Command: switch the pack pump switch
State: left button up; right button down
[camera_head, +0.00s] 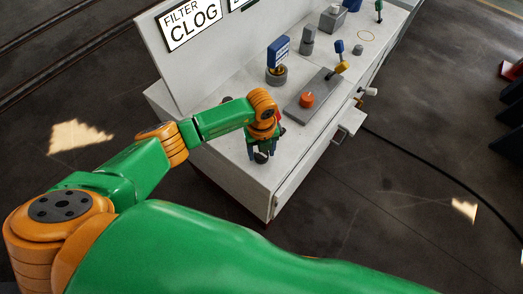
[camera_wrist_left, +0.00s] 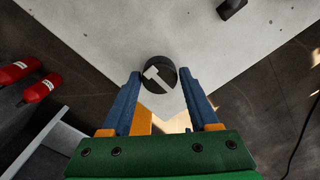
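A round dark knob (camera_wrist_left: 159,73) with a pale T-shaped bar on top sits near the corner of the light panel top; no label on it is legible, so I cannot confirm it is the pack pump switch. My left gripper (camera_wrist_left: 160,84) points down over it with its two blue fingers apart, one on each side of the knob. Whether the fingers touch it I cannot tell. In the head view the left gripper (camera_head: 261,150) is at the near end of the console, partly covering the knob. My right gripper is not in view.
The console (camera_head: 230,159) also carries an orange button (camera_head: 307,99) on a grey plate, a blue sign (camera_head: 278,52) on a round base, and a yellow-and-blue lever (camera_head: 341,66). A "FILTER CLOG" sign (camera_head: 192,24) stands behind. Red cylinders (camera_wrist_left: 36,91) lie beyond the edge.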

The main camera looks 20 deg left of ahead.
aim_at(261, 154)
pick_arm(q)
jog(key=shift+o, duration=1.1)
notch_tip(261, 154, up, 7)
jog(key=shift+r+b, duration=0.1)
jog(key=shift+b, duration=0.25)
